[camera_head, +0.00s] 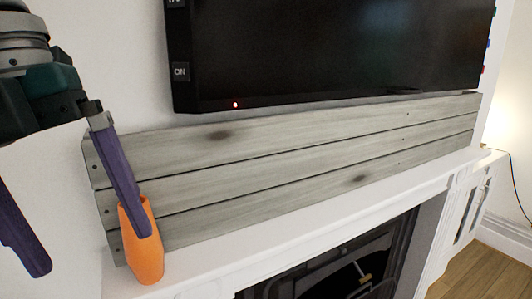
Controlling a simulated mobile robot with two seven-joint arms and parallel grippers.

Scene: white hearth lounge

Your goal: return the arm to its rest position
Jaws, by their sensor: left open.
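My left gripper (92,254) comes in from the left edge, with its two purple fingers spread wide apart. Nothing is held between them. The right-hand finger hangs in front of an orange vase (145,263) and hides part of its upper body; I cannot tell whether they touch. The vase stands upright at the left end of the white mantel (235,262). My right gripper is not in view.
A grey wooden plank panel (290,155) stands along the back of the mantel. Above it is a dark screen (340,45) with a small red light. A dark fireplace opening (345,265) lies below. The mantel right of the vase is clear.

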